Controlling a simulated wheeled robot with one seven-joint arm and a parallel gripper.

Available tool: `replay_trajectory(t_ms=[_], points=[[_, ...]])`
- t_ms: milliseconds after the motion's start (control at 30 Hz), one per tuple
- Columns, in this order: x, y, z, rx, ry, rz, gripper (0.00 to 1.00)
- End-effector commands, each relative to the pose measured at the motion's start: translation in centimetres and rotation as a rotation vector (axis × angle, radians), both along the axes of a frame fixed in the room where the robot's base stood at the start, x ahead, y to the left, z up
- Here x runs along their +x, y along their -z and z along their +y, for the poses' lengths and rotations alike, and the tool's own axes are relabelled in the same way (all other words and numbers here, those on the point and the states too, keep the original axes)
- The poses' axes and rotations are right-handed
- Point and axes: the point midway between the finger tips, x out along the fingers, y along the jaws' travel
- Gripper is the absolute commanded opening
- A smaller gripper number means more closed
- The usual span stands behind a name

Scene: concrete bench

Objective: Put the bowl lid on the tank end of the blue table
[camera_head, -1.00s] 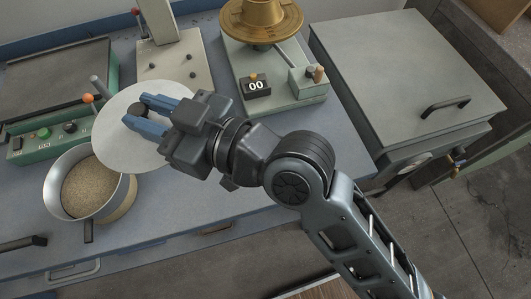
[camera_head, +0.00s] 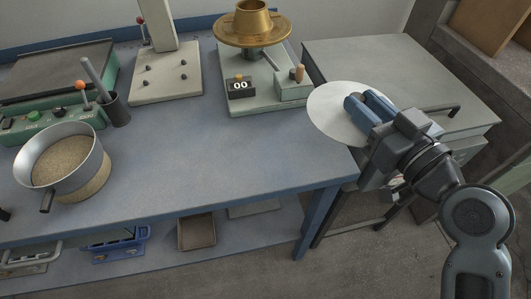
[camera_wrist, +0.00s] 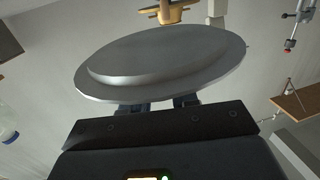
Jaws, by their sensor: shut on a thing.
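The bowl lid, a pale round disc (camera_head: 332,110), is held in my gripper (camera_head: 360,101). The lid is in the air around the right end of the blue table (camera_head: 210,150), by the grey tank (camera_head: 375,60). It overlaps the table's right edge and the tank's near side in the picture. In the wrist view the lid (camera_wrist: 165,65) is a wide grey disc with a stepped rim, in front of the fingers, which are mostly hidden. Its height above the table is hard to tell.
A metal pan of grain (camera_head: 65,160) stands at the table's left. The middle and front right of the tabletop are clear. A tray (camera_head: 197,231) lies on the lower shelf.

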Motion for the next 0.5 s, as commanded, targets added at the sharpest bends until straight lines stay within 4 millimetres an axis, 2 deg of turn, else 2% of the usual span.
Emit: replay_trajectory(t_ms=[500], points=[[1.5, 5.5, 9.5, -0.001, -0.005, 0.002, 0.0]])
